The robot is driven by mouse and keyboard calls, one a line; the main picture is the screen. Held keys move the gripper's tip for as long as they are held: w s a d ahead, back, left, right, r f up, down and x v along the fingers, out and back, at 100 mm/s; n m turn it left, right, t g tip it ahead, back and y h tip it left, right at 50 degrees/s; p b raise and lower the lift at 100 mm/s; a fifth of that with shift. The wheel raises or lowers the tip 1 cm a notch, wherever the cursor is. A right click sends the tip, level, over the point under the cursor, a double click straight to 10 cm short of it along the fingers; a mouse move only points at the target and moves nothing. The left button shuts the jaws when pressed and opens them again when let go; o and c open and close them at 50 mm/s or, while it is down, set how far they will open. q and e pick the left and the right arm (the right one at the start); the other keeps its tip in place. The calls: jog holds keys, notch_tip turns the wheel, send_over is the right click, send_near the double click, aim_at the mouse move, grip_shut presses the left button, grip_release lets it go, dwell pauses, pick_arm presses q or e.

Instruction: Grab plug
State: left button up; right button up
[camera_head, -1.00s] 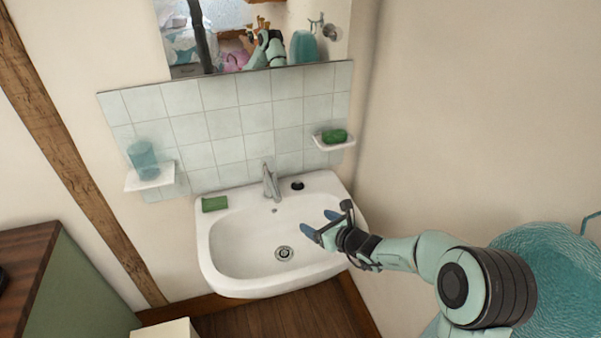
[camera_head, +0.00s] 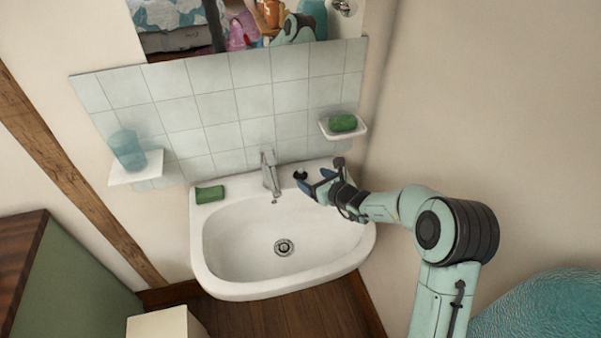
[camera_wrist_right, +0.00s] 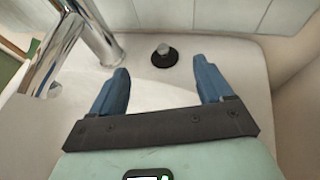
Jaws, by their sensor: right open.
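The plug (camera_head: 299,175) is a small black disc on the back right rim of the white sink (camera_head: 220,276). In the right wrist view the plug (camera_wrist_right: 164,56) shows a grey knob on a black base, standing free. My right gripper (camera_head: 313,184) is over the sink's back right, close to the plug. In the right wrist view its two blue fingers (camera_wrist_right: 164,78) are spread apart with nothing between them, and the plug is just beyond the tips, roughly midway between them. My left gripper is not in view.
The chrome tap (camera_head: 270,174) stands left of the plug, close to the left finger in the right wrist view. A green soap (camera_head: 209,194) lies on the back left rim. Another soap (camera_head: 343,123) sits on a wall dish above right. The tiled wall is behind.

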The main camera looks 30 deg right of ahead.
aim_at(302, 172)
jog(key=x, duration=0.2)
jog(key=p+x, duration=0.1)
jog(key=x, duration=0.4)
jog(key=shift+w+d+f, duration=0.25)
jog(key=shift+w+f, duration=0.05)
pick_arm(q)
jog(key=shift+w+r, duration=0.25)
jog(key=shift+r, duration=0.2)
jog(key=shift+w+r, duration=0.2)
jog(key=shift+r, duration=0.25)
pick_arm(e)
jog(key=c, duration=1.1)
